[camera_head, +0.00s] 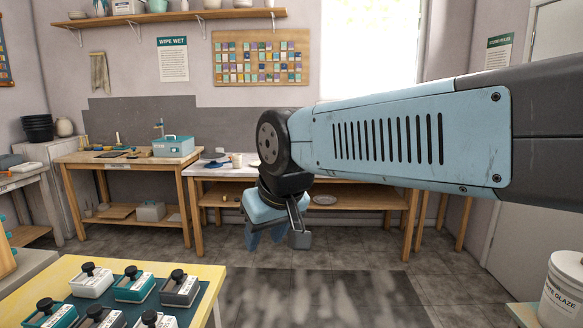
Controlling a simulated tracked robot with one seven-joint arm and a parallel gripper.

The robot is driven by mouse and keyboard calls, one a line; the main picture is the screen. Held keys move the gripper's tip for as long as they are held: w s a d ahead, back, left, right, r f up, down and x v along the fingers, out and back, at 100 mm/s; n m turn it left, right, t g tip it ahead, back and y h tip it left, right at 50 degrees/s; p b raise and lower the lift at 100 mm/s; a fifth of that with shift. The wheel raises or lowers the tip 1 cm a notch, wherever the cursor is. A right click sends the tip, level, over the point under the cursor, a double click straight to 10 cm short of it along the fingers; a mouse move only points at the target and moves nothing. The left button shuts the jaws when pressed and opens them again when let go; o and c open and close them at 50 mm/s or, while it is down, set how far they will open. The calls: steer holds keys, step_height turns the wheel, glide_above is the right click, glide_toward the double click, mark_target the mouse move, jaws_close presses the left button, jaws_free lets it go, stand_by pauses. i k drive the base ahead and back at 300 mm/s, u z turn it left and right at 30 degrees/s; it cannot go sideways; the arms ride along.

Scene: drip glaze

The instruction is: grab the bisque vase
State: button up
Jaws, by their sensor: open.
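My gripper (276,238) hangs in the middle of the view at the end of my blue arm, fingers pointing down. It is open, with nothing seen between the fingers. A small pale rounded vase (64,127) stands on the white cabinet at the far left, well apart from my gripper. It may be the bisque vase, but I cannot tell for sure. A small cream vessel (236,160) stands on the white-topped table behind my gripper, partly close to my arm in the picture. My arm hides part of that table.
A yellow table (155,268) with several labelled stamp-like blocks is at the front left. A white glaze bucket (563,290) is at the lower right. A wooden workbench (120,158) bears a teal box (174,146). The grey floor in the middle is clear.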

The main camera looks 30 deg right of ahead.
mark_target(236, 158)
steer(key=z, duration=0.5)
steer(key=i, duration=0.85)
steer(key=z, duration=0.9)
steer(key=i, duration=2.55)
steer(key=u, duration=0.7)
